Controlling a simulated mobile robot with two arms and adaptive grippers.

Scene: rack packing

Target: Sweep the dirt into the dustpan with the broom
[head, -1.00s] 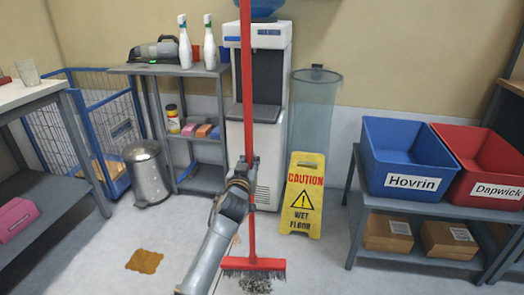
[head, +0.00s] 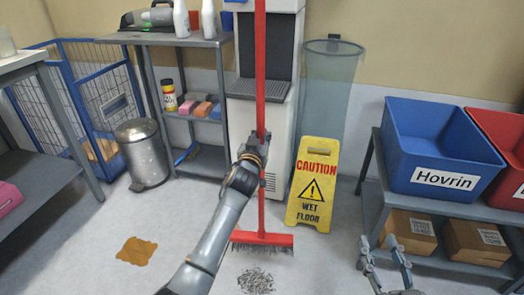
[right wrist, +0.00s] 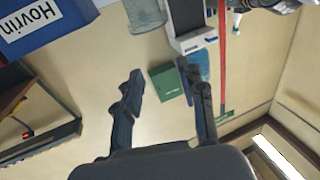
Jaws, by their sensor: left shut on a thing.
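The red broom (head: 261,75) stands nearly upright with its wide head (head: 262,240) low over the floor; I cannot tell if the bristles touch. My left gripper (head: 256,150) is shut on its handle. A grey pile of dirt (head: 256,281) lies on the floor just in front of the broom head, apart from it. My right gripper (head: 378,240) is open and empty at lower right, by the rack; its spread fingers also show in the right wrist view (right wrist: 160,90). I see no clear dustpan.
A rack with a blue bin (head: 425,145) stands right. Front floor is open.

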